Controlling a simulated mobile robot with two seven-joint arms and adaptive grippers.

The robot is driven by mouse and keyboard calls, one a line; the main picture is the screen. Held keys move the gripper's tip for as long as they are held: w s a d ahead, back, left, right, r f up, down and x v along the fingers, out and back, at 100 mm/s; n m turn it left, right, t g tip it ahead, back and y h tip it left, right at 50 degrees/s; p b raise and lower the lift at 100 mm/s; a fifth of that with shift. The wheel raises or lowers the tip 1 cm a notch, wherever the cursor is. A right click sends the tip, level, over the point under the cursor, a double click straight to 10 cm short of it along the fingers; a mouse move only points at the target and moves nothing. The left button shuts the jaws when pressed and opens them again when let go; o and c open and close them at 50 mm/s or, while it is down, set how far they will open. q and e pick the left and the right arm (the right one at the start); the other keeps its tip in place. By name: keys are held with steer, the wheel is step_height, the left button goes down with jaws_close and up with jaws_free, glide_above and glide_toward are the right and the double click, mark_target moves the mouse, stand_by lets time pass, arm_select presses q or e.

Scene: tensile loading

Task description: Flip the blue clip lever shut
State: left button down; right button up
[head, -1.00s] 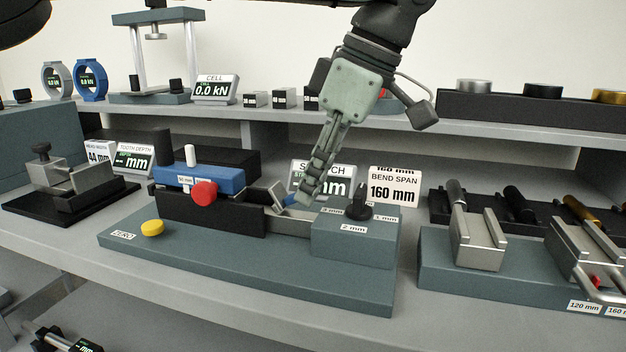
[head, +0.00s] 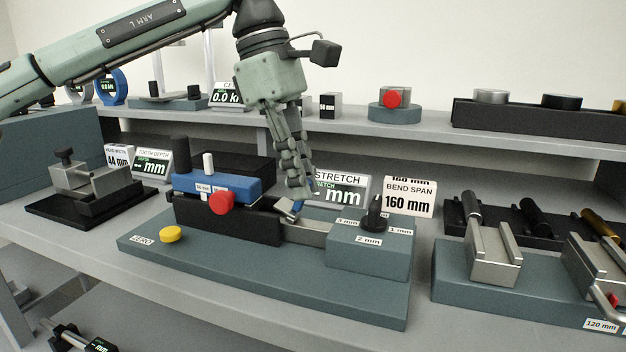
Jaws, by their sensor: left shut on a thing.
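The blue clip lever (head: 298,207) is a small blue piece on the stretch fixture, beside a small tilted metal plate (head: 287,215). It sits at the right end of the black block, over the metal bar, and is partly hidden by my fingers. My left gripper (head: 299,192) comes down from above, its fingers closed at the lever. I cannot see clearly how much of the lever is between the fingertips. My right gripper is out of view.
The fixture's teal base (head: 260,276) carries a blue slide (head: 240,184) with a red knob (head: 222,202), a yellow button (head: 170,234) and a teal block with a black knob (head: 375,215). The stretch display (head: 348,190) stands close behind my fingers. A bend fixture (head: 495,253) stands right.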

arm_select(q)
steer(key=shift+w+a+f+g+h+b, duration=0.1)
steer(key=shift+a+g+h+b, duration=0.1)
steer(key=shift+a+h, duration=0.3)
steer(key=shift+w+a+g+h+b, duration=0.1)
steer(key=shift+a+g+h, duration=0.1)
steer(key=shift+h, duration=0.5)
steer(key=shift+w+a+h, duration=0.15)
steer(key=shift+a+h, duration=0.2)
steer(key=shift+h, duration=0.25)
steer(key=shift+a+b, duration=0.1)
steer(key=shift+b, duration=0.25)
steer(key=shift+g+h, duration=0.3)
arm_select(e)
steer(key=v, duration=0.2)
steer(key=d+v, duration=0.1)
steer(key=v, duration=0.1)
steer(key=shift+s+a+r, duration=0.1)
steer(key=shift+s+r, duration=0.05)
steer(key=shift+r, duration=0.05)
arm_select(q)
steer(key=c, duration=1.6)
jaws_free()
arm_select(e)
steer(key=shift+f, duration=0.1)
